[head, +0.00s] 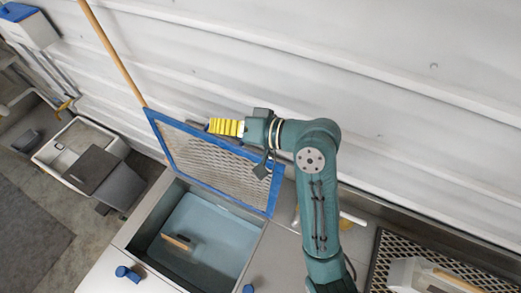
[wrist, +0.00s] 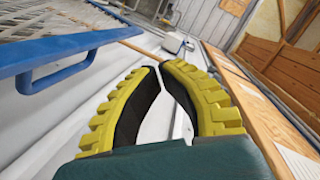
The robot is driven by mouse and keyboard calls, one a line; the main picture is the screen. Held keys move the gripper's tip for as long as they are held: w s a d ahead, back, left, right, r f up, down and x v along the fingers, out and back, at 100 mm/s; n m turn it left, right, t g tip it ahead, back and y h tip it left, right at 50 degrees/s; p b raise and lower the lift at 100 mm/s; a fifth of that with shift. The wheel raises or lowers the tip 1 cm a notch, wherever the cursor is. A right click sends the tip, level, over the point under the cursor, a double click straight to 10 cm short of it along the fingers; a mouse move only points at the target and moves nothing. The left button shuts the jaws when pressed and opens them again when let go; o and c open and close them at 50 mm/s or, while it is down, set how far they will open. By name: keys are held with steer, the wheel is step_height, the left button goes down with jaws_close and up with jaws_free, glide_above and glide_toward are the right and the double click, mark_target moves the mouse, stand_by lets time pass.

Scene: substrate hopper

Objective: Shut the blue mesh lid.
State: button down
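The blue mesh lid (head: 183,126) stands open, tilted up from the back edge of the hopper (head: 150,205) in the head view. Its blue frame and mesh also fill the upper left of the wrist view, with a blue handle (wrist: 58,75) on the frame. My gripper (head: 210,126) has yellow ribbed fingers and points left along the lid's upper edge, on the wall side. In the wrist view, my gripper's fingertips (wrist: 156,67) come together with nothing seen between them. The handle is left of the fingers and apart from them.
A wooden-handled tool (head: 178,242) lies inside the hopper. A wooden pole (head: 112,50) leans near the lid's left corner. The white ribbed wall (head: 390,90) rises close behind my arm. A black mesh tray (head: 400,250) with a tool is at the lower right.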

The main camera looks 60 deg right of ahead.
mark_target(241, 144)
steer(key=s+d+f+m+t+y+b, duration=0.1)
steer(key=s+d+f+m+b, duration=0.1)
steer(key=s+d+f+m, duration=0.35)
steer(key=s+d+f+m+t+y+b, duration=0.25)
steer(key=s+f, duration=0.35)
steer(key=s, duration=0.5)
steer(key=shift+n+g+h, duration=0.35)
steer(key=shift+n+g, duration=0.05)
steer(key=shift+g, duration=0.15)
steer(key=p+x, duration=0.1)
steer(key=x, duration=0.8)
steer(key=shift+w+d+f, duration=0.15)
steer(key=shift+w, duration=0.1)
